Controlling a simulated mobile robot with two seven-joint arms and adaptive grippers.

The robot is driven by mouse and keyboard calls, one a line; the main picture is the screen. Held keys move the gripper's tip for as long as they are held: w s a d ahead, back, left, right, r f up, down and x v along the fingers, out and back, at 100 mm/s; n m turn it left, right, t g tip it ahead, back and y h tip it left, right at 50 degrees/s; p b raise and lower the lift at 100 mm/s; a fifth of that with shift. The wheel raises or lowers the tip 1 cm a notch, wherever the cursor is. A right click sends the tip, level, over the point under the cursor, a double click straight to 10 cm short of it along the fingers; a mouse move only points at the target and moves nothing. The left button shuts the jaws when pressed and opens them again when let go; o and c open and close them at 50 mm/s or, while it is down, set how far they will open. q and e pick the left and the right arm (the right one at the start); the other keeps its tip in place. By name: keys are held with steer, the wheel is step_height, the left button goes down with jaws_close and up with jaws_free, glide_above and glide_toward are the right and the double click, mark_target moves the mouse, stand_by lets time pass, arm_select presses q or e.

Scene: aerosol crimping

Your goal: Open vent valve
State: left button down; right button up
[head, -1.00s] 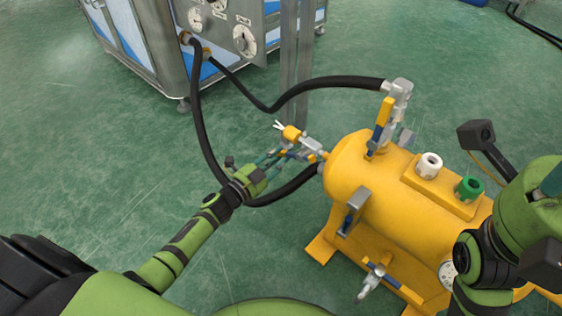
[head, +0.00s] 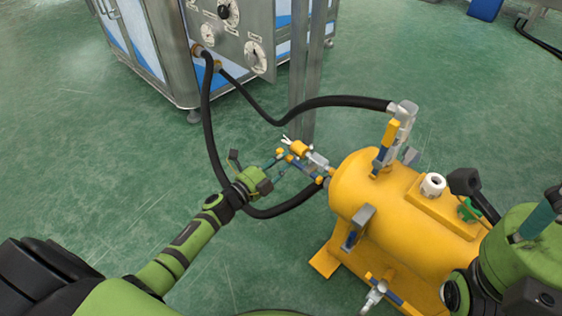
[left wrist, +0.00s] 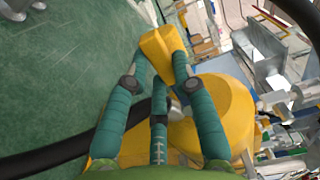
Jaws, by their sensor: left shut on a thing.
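A yellow tank (head: 395,205) stands on the floor at right. A metal valve (head: 318,162) with a yellow handle (head: 299,149) juts from its left end. My left gripper (head: 281,160) reaches this valve from the left. In the left wrist view, its teal fingertips (left wrist: 162,72) are shut on a yellow block (left wrist: 159,42), which looks like the handle. The block hides how deep the grip is. My right gripper (head: 540,218) shows only in part at the right edge, beside the tank, and its fingertips cannot be made out.
A black hose (head: 207,130) loops from the metal cabinet (head: 165,65) behind and below my left gripper. Another hose (head: 335,100) runs to the tank's upper valve (head: 390,135). A steel post (head: 302,85) stands just behind. The floor at left is clear.

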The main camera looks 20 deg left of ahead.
stand_by(0.3)
arm_select(q)
steer(key=c, duration=1)
jaws_free()
steer(key=shift+r, duration=0.1)
steer(key=v, duration=1.2)
